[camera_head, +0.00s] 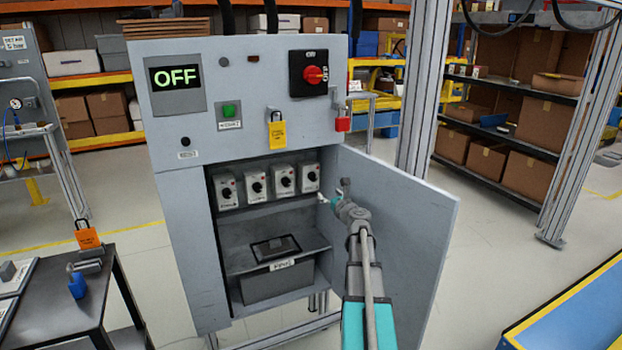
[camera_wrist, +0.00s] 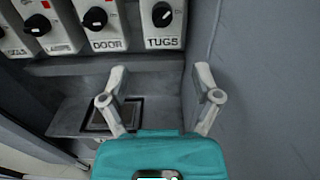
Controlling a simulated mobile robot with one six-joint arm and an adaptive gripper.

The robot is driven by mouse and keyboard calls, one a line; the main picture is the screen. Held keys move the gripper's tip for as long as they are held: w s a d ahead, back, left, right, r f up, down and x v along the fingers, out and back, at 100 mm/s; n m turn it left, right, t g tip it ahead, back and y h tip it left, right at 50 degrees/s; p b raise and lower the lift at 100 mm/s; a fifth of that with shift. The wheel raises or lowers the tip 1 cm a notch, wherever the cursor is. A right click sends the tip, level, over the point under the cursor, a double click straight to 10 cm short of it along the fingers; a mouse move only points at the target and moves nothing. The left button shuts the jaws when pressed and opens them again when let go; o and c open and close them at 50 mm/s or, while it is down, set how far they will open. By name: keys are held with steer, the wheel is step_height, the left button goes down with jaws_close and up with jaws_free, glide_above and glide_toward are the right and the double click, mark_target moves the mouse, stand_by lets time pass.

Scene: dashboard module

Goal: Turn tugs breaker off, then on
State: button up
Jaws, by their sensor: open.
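The TUGS breaker (camera_wrist: 164,24) is the rightmost box of the row in the wrist view. It has a black rotary knob with a pale pointer mark that looks tilted; its printed positions are too small to read. In the head view this breaker (camera_head: 311,177) sits at the right end of the row inside the open cabinet (camera_head: 170,215). My gripper (camera_wrist: 160,82) is open and empty, with its fingers apart below the TUGS box and not touching the knob. In the head view my gripper (camera_head: 334,194) is at the cabinet opening, right of the breaker.
The DOOR breaker (camera_wrist: 97,20) sits left of TUGS. The open cabinet door (camera_head: 405,225) stands close on the right of my arm. A shelf with a dark-framed box (camera_head: 276,249) lies below the breakers.

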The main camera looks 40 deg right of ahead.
mark_target(314, 179)
steer(key=shift+d, duration=0.15)
steer(key=x, duration=1.3)
steer(key=shift+w+d, duration=0.15)
steer(key=shift+w, duration=0.2)
